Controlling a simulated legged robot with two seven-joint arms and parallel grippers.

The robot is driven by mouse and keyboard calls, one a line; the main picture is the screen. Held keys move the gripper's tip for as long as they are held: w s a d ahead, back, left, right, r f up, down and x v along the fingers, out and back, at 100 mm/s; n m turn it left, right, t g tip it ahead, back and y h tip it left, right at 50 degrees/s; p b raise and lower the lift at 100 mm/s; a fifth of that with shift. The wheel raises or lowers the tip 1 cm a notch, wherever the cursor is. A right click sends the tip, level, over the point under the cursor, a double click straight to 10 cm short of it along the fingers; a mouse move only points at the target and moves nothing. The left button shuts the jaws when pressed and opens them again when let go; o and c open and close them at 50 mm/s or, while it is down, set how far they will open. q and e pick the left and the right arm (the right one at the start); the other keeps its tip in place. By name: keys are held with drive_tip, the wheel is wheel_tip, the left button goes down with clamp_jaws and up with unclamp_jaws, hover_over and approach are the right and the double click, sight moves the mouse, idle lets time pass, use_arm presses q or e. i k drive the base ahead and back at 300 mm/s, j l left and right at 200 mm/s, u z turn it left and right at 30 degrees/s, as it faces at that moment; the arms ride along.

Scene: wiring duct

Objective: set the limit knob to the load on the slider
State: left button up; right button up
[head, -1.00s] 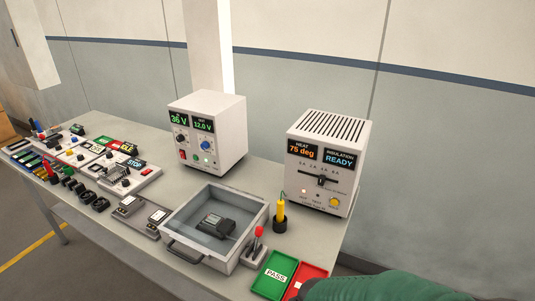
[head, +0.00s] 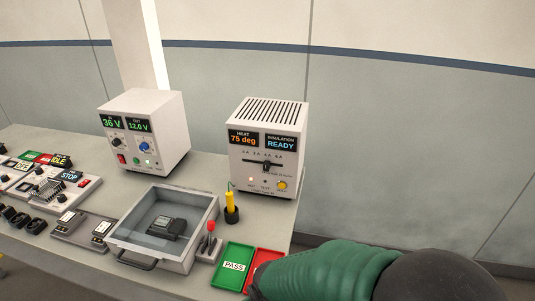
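The load tester (head: 266,150) is a white box with a vented top. Its displays read HEAT 75 deg and INSULATION READY. Its black slider (head: 266,164) sits on a horizontal track below small amp marks, roughly under the 4 A mark; the exact reading is too small to be sure. The white power supply (head: 150,130) shows 36 V and 12.0 V. It has a black knob (head: 117,142) and a blue knob (head: 144,148); which is the limit knob I cannot read, nor their settings. Neither gripper is in view; only my green arm shows at lower right.
A grey tray (head: 190,245) holding a dark device (head: 168,227) stands in front. Beside it are a red-topped lever (head: 211,229), a yellow probe (head: 230,204) in a holder, a green PASS tray (head: 233,253) and a red tray (head: 262,259). Small boards and parts crowd the left.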

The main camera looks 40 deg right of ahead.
sight(144, 146)
drive_tip(key=i+j, duration=0.2)
drive_tip(key=j, duration=0.15)
drive_tip(key=i+j+z, duration=0.15)
drive_tip(key=j, duration=0.25)
drive_tip(key=i+j, duration=0.15)
drive_tip(key=j, duration=0.2)
drive_tip(key=i+j+z, duration=0.1)
drive_tip(key=j, duration=0.3)
drive_tip(key=i, duration=0.05)
